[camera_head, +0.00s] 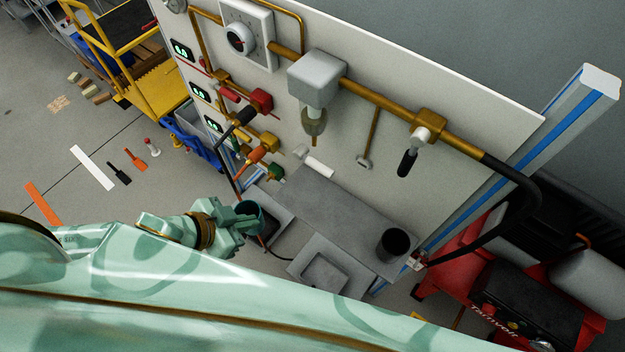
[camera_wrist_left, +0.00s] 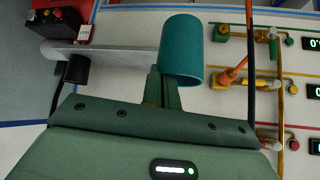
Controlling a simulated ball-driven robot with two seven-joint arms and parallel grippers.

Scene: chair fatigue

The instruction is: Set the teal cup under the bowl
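The teal cup (camera_head: 250,214) is at the tip of my left gripper (camera_head: 238,215), near the left end of the grey shelf. In the left wrist view the cup (camera_wrist_left: 181,46) stands out beyond the fingers (camera_wrist_left: 161,88), which are close together against its wall; their exact contact is partly hidden. The bowl (camera_head: 313,126) is a small translucent brownish cup shape hanging below a grey block on the wall panel's pipe. My right gripper is not in view.
A grey shelf (camera_head: 325,212) runs along the panel, with a black cup (camera_head: 393,245) at its right end and a white cylinder (camera_head: 319,166) by its back. Valves with red (camera_head: 261,100) and orange (camera_head: 257,154) parts and a dark hose are close to my left gripper.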

